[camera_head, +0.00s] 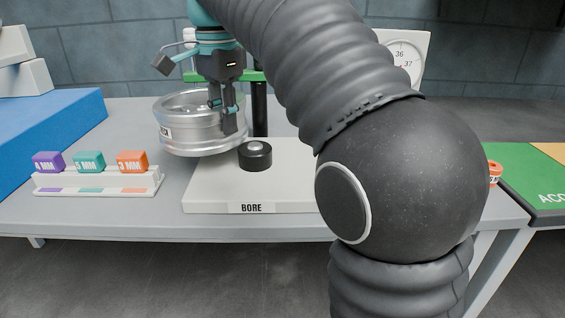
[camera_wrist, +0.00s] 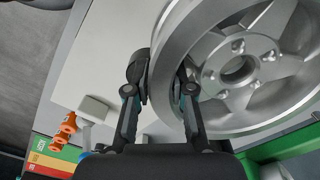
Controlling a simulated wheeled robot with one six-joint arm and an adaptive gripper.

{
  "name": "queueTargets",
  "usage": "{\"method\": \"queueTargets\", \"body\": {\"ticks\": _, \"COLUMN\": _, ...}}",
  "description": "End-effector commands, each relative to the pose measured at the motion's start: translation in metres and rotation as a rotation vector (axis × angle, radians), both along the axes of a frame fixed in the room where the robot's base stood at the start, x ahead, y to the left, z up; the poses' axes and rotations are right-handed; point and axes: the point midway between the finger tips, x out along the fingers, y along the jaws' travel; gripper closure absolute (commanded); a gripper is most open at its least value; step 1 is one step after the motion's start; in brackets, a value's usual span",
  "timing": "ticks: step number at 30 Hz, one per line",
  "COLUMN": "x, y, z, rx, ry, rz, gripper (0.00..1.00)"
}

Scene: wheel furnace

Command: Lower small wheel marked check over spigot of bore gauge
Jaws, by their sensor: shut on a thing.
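The small silver wheel (camera_head: 190,140) has a white label at its left, only partly readable. My gripper (camera_head: 226,112) points down and is shut on the wheel's rim wall, one finger inside and one outside. In the wrist view my gripper (camera_wrist: 162,90) pinches the rim of the wheel (camera_wrist: 268,52), whose spokes and centre hole show. The spigot stands on the white base of the bore gauge (camera_head: 290,190), labelled BORE. Spigot and wheel appear apart.
A black post (camera_head: 259,110) with a green bracket stands behind the spigot. A dial (camera_head: 405,55) is behind my arm. A white rack (camera_head: 95,182) holds purple, teal and orange blocks at left, beside a blue surface (camera_head: 50,130). A green panel (camera_head: 530,180) is at right.

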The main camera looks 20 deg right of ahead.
Motion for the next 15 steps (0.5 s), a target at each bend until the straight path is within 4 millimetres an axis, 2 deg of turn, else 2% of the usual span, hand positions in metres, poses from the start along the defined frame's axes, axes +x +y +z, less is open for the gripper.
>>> {"method": "queueTargets", "body": {"ticks": 15, "x": -0.043, "y": -0.018, "z": 0.012, "rx": 0.003, "ry": -0.016, "rz": -0.466, "gripper": 1.0}}
